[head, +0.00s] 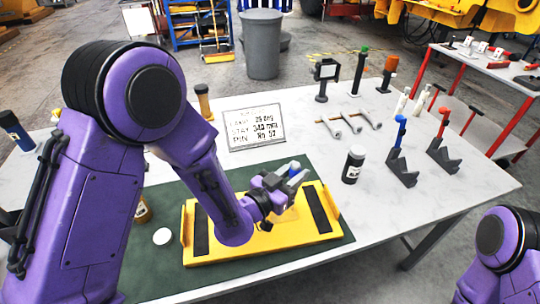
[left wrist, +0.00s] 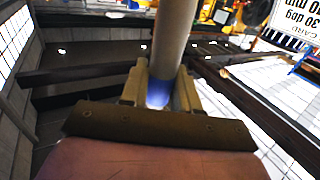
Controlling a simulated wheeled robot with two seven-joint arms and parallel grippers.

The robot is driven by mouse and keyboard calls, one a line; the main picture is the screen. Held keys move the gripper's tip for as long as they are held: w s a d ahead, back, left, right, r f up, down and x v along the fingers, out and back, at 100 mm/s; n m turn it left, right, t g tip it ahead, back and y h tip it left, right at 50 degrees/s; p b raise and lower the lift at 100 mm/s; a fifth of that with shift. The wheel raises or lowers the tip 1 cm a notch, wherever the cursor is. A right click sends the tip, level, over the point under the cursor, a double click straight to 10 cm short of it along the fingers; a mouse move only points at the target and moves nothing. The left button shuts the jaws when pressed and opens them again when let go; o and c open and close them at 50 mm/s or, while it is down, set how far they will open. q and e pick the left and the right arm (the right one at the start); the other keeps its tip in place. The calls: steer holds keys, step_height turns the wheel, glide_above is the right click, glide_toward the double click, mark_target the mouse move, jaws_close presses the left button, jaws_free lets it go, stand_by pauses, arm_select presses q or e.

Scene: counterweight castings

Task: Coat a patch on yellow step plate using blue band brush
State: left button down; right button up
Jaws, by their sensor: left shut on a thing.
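The yellow step plate (head: 262,240) lies on a dark green mat (head: 160,275) on the table, with dark strips across its top. My left gripper (head: 287,182) is over the plate's right half, shut on the blue band brush (head: 295,170). In the left wrist view, the brush's pale round shaft (left wrist: 174,40) runs up between the fingers (left wrist: 160,92), with blue at its lower end. A paler patch shows on the plate just below the gripper. The brush tip is hidden, so I cannot tell whether it touches the plate. My right gripper is out of view.
A dark jar (head: 353,165) with a white lid stands right of the plate. Dark stands with blue-topped (head: 400,135) and red-topped (head: 443,125) tools stand farther right. A white disc (head: 162,236) is on the mat.

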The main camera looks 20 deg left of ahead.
arm_select(q)
step_height(320, 180, up, 8)
steer(key=w+d+p, duration=0.1)
steer(key=d+p, duration=0.1)
steer(key=p, duration=0.4)
steer(key=shift+r, duration=0.15)
stand_by(1.1)
